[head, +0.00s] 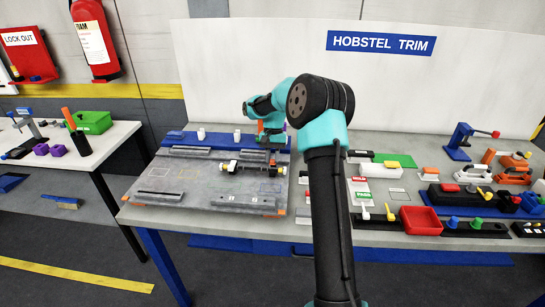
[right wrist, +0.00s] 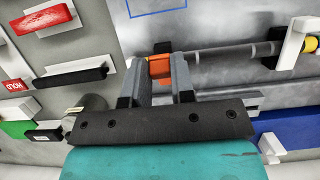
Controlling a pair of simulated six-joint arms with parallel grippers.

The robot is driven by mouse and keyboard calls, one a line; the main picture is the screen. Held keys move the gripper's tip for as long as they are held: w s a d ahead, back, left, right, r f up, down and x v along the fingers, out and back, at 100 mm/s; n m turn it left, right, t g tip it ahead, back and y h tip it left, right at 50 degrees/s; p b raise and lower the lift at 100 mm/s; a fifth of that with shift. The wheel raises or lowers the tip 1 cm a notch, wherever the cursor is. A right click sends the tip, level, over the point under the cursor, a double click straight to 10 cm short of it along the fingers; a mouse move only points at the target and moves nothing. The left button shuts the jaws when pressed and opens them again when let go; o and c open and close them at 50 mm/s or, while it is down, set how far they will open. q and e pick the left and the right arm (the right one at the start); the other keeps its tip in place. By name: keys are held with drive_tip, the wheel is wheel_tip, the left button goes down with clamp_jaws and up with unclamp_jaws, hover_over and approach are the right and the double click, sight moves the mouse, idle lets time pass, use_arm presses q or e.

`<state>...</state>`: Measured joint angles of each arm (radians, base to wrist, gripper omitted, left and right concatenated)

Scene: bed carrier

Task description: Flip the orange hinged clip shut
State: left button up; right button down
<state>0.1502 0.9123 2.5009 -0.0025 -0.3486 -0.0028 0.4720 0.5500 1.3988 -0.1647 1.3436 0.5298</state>
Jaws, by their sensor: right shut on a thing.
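The orange hinged clip (right wrist: 158,66) shows in the right wrist view between the two grey fingers of my right gripper (right wrist: 158,80), which is shut on it. The clip sits at one end of a grey rod (right wrist: 225,52). Its hinge and lower side are partly hidden by the fingers, so I cannot tell how far it is folded. My left gripper is not in view.
White holders stand by the rod's other end near a yellow ring (right wrist: 310,45). A black bar (right wrist: 68,78) lies beside the gripper. In the head view a red bin (head: 421,221) and several small clamps stand at right.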

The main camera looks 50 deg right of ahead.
drive_tip(key=t+h, duration=0.1)
drive_tip(key=s+a+f+t+h, duration=0.1)
drive_tip(key=shift+a+f+h, duration=0.15)
drive_tip(key=shift+a+h, duration=0.05)
drive_tip(key=shift+h, duration=0.1)
drive_tip(key=shift+s+a+f+t+h, duration=0.2)
drive_tip(key=shift+f+t+h, duration=0.2)
drive_tip(key=shift+t+h, duration=0.15)
drive_tip(key=shift+s+a+f+t+h, duration=0.2)
drive_tip(key=shift+f+t+h, duration=0.25)
drive_tip(key=shift+h, duration=0.2)
drive_tip(key=shift+f+h, duration=0.1)
drive_tip(key=shift+h, duration=0.2)
drive_tip(key=c, duration=1)
unclamp_jaws()
drive_tip(key=shift+o, duration=0.2)
drive_tip(key=v, duration=1.7)
drive_tip(key=shift+s, duration=0.25)
